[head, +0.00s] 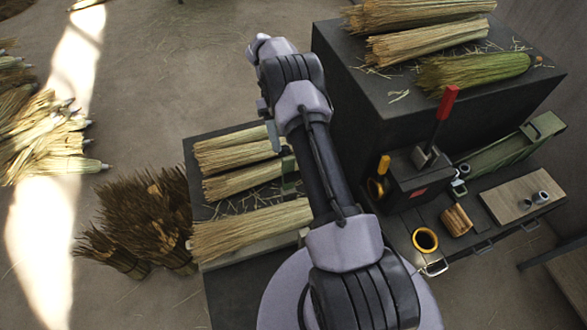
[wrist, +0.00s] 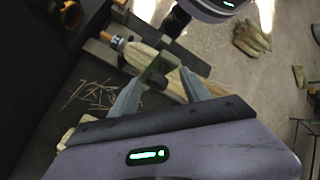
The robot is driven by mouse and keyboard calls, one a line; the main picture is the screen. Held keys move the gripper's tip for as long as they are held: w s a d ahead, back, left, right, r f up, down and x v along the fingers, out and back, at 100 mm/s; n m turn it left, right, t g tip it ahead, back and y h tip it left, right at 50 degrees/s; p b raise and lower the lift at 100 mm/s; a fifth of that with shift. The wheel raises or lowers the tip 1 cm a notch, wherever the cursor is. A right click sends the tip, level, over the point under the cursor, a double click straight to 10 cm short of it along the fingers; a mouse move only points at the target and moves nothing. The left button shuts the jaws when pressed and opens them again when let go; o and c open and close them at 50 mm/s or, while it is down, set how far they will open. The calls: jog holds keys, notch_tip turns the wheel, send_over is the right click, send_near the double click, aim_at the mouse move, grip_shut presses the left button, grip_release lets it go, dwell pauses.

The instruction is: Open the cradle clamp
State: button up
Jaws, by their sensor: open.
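In the wrist view, a green clamp (wrist: 158,65) with a dark knob sits across a pale straw broom (wrist: 143,52), which lies in a dark cradle (wrist: 100,52). The clamp looks closed over the broom. My gripper (wrist: 160,76) is open, with one finger on each side of the clamp. I cannot tell whether the fingers touch it. In the head view, my arm hides the gripper and most of the cradle. A green part (head: 289,175), likely the clamp, shows beside the arm.
Straw bundles (head: 235,150) lie on the dark bench at left. A black block with a red-handled lever (head: 445,105) stands at right, near a yellow ring (head: 425,239) and a twine spool (head: 457,220). Dark brush bundles (head: 150,215) stand on the floor. Open floor lies at upper left.

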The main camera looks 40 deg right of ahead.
jog(key=s+a+b, duration=0.1)
jog(key=s+a, duration=0.1)
jog(key=s, duration=0.5)
jog(key=s+a+r, duration=0.1)
jog(key=s+a, duration=0.2)
jog(key=s, duration=0.5)
jog(key=shift+a+r+b, duration=0.15)
jog(key=shift+r+b, duration=0.05)
jog(key=shift+b, duration=0.2)
